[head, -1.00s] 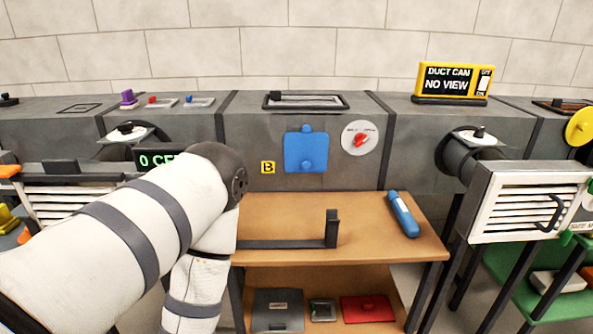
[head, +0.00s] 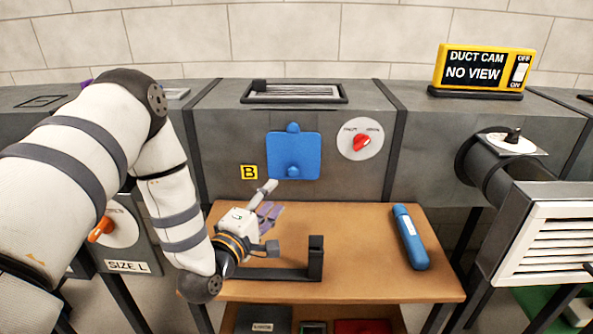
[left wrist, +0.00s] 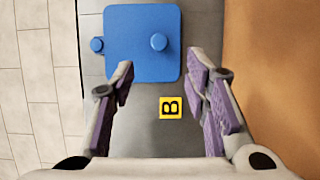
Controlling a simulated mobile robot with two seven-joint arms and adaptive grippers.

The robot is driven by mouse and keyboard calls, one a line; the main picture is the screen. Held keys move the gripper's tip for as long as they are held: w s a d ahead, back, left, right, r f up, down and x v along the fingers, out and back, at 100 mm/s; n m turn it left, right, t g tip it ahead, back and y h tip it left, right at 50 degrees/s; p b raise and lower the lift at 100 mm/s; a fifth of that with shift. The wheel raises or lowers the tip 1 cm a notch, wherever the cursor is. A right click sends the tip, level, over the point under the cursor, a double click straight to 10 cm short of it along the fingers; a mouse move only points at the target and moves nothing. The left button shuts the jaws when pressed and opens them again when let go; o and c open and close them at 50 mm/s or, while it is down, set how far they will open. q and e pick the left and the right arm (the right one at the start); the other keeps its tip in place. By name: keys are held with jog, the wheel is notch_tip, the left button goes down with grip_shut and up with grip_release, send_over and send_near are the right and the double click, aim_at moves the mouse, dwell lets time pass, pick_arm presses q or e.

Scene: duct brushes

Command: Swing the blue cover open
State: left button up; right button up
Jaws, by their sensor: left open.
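The blue cover (head: 293,156) is a flat square plate on the front face of the grey duct, with a hinge-like knob at its top and a round knob (head: 292,171) low on it. It lies flat against the duct. In the left wrist view the cover (left wrist: 130,50) and its knob (left wrist: 158,41) are ahead of the fingers. My left gripper (head: 270,200) is below and left of the cover, apart from it. Its purple-padded fingers (left wrist: 162,85) are spread with nothing between them. My right gripper is not in view.
A yellow B label (head: 249,172) sits left of the cover, and a dial with a red knob (head: 361,142) right of it. On the wooden table (head: 365,275) are a black bracket (head: 316,258) and a blue cylinder (head: 410,237). The duct cam display (head: 484,67) stands on the duct.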

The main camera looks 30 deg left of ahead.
aim_at(292, 173)
pick_arm(q)
jog(key=w, duration=0.3)
jog(key=w+a, duration=0.1)
jog(key=w, duration=0.1)
jog(key=w+b, duration=0.1)
jog(key=w, duration=0.2)
jog(key=shift+w+a+f, duration=0.1)
jog(key=shift+w+a, duration=0.1)
jog(key=shift+w, duration=0.15)
jog(key=shift+w+a, duration=0.1)
jog(key=shift+w, duration=0.45)
grip_shut()
